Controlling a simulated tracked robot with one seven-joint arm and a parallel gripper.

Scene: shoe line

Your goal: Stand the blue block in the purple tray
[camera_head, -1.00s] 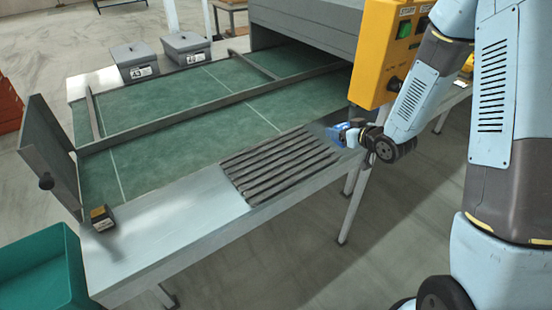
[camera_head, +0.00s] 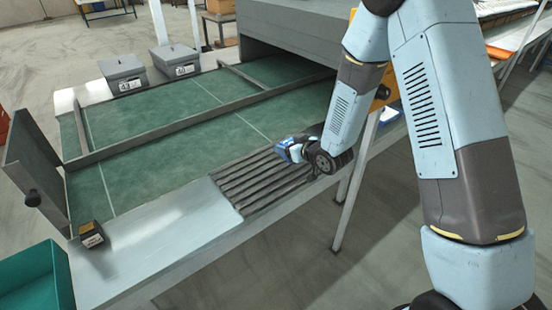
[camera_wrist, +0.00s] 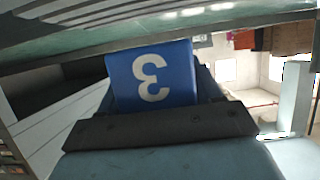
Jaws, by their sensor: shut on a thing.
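The blue block (camera_wrist: 151,77) fills the middle of the wrist view, marked with a white 3 that appears mirrored or turned over. My gripper (camera_wrist: 160,115) is shut on it. In the head view, my gripper (camera_head: 291,149) holds the blue block (camera_head: 284,151) near the inner end of the dark ribbed rack (camera_head: 262,182), beside the green belt. Whether the block touches the rack cannot be told. My fingers are partly hidden behind the wrist housing. I see no purple tray in either current view.
A small dark and yellow box (camera_head: 91,234) sits at the near left corner. A teal bin (camera_head: 35,281) is at lower left. The metal ledge (camera_head: 160,232) has bare room.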

